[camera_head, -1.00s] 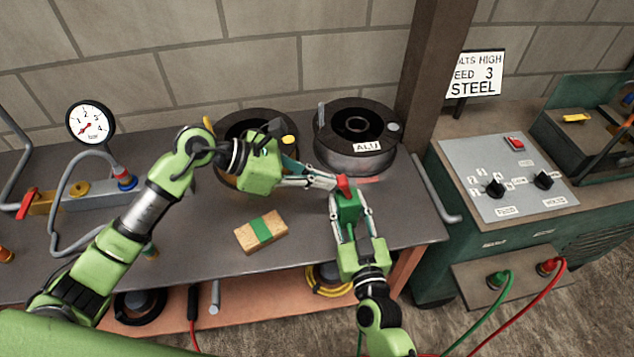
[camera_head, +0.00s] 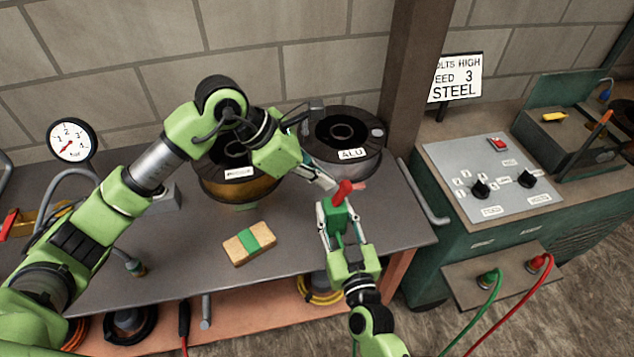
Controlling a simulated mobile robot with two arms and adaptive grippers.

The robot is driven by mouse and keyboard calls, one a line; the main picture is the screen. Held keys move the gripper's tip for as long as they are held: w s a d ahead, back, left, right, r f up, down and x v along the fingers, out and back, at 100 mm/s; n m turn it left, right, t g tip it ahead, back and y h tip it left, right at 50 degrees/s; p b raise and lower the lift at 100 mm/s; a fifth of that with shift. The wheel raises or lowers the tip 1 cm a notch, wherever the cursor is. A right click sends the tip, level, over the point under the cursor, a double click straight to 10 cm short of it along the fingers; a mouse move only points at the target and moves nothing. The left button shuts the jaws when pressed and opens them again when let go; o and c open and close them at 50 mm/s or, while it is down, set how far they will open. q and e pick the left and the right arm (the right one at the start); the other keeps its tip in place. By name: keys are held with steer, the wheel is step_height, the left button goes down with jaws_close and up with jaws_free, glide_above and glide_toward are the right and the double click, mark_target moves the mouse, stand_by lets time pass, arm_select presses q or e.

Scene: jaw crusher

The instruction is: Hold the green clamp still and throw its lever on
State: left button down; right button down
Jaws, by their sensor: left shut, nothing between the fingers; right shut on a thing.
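The green clamp (camera_head: 338,217) is a small green block held above the front right part of the bench. Its red lever (camera_head: 343,190) sticks up from its top and leans to the upper right. My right gripper (camera_head: 337,222) is shut on the clamp from the front, a finger on each side. My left gripper (camera_head: 332,184) is shut with nothing between its fingers. Its fingertips are close to the lever from the upper left; I cannot tell whether they touch it. The clamp's far side is hidden.
A wood block with a green band (camera_head: 249,243) lies on the grey bench (camera_head: 200,264). A copper-coloured spool (camera_head: 237,190) and the ALU spool (camera_head: 341,150) stand at the back. A post (camera_head: 412,80) rises behind. The green machine with dials (camera_head: 495,185) stands right.

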arm_select(q)
steer(key=shift+r, duration=0.35)
steer(key=shift+a, duration=0.1)
steer(key=v, duration=1.3)
steer(key=shift+d+r, duration=0.3)
arm_select(e)
steer(key=c, duration=1.4)
jaws_free()
steer(key=shift+o, duration=0.2)
